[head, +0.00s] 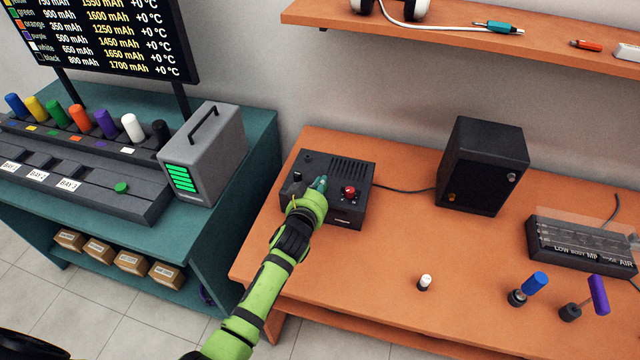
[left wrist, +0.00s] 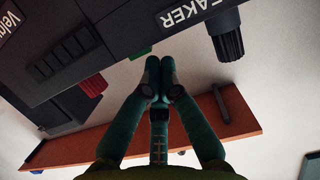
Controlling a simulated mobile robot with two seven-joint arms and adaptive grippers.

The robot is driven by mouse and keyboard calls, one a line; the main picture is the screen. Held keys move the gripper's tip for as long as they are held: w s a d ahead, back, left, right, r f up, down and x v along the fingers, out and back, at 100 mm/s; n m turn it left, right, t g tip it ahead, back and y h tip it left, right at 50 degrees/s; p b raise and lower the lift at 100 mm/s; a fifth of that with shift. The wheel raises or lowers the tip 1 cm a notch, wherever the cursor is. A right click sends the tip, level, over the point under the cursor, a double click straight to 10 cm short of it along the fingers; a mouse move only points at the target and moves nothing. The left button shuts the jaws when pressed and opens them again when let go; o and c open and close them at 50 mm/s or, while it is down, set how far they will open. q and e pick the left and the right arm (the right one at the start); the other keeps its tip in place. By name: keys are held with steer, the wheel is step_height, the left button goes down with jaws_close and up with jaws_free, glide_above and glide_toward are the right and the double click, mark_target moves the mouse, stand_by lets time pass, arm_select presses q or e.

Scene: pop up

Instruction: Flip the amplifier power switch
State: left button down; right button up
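The amplifier (head: 345,172) is a dark box on the orange bench, with a vented top, a red knob (head: 350,193) on its right front and a cable at its right side. My left gripper (head: 319,184) is at the amplifier's front, left of the red knob, and covers part of the panel. In the left wrist view the gripper's teal fingers (left wrist: 160,66) are together at the tips, with nothing seen between them. A small green part (left wrist: 141,52) shows just beyond the tips, and a black knob (left wrist: 226,37) to the right. I cannot tell whether the fingertips touch the panel. My right gripper is not in view.
A black speaker (head: 482,165) stands right of the amplifier. A grey unit with green lights (head: 203,155) is on the teal table to the left. A white-topped knob (head: 425,282) and blue and purple-handled switches stand on the bench front. The orange shelf (head: 480,35) hangs above.

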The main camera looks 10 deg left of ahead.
arm_select(q)
steer(key=shift+r, duration=0.1)
steer(key=g+p, duration=0.1)
steer(key=p, duration=0.2)
steer(key=shift+w+f, duration=0.1)
steer(key=shift+f, duration=0.25)
steer(key=shift+w+r+b, duration=0.3)
steer(key=shift+w, duration=0.45)
